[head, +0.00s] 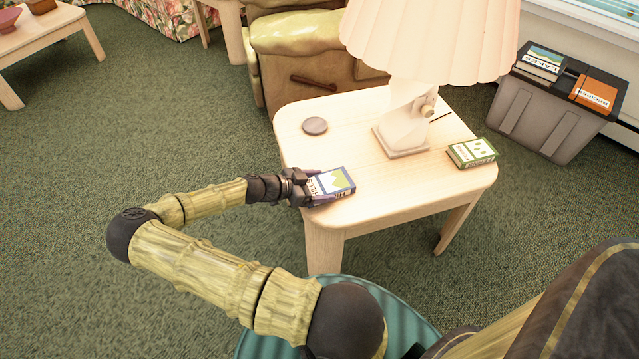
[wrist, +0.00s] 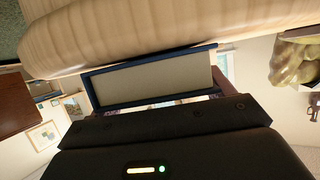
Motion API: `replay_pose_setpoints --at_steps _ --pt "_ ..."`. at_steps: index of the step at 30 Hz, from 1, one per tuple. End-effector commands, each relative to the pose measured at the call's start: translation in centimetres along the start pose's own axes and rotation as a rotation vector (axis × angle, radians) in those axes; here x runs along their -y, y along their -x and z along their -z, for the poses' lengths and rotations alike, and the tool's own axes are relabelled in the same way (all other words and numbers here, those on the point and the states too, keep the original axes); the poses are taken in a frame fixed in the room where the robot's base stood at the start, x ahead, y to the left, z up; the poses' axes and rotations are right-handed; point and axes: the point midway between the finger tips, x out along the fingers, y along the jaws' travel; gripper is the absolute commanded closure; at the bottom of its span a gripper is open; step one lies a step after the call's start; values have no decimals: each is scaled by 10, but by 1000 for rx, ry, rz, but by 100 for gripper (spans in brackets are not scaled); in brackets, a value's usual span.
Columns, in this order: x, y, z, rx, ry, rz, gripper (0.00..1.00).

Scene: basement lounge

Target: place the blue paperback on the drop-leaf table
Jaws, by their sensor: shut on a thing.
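The blue paperback (head: 338,183), with "HILLS" on its spine and a pale cover picture, is at the front left corner of the pale wood drop-leaf table (head: 350,135). My gripper (head: 310,187) is shut on its left end. In the wrist view, the book's page block with blue cover edges (wrist: 150,84) shows just beyond my gripper, close to the table's rounded edge (wrist: 150,35). I cannot tell whether the book touches the tabletop. The fingertips are partly hidden by the book.
An armchair (head: 300,65) is behind. The tabletop's left middle is clear.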

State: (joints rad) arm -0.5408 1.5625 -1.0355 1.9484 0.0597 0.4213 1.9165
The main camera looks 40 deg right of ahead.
Motion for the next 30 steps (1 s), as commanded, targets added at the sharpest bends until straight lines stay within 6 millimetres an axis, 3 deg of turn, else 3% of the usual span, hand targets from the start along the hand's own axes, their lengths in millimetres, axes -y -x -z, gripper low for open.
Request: replay_pose_setpoints --at_steps 3,4,7,18,30 --pt "0 -1 -2 -1 0 0 47" --pt "0 -1 -2 0 0 0 18" --pt "0 0 -1 0 0 0 0" --pt "0 -2 -3 1 1 -1 0" --pt "5 70 -6 1 0 3 0"
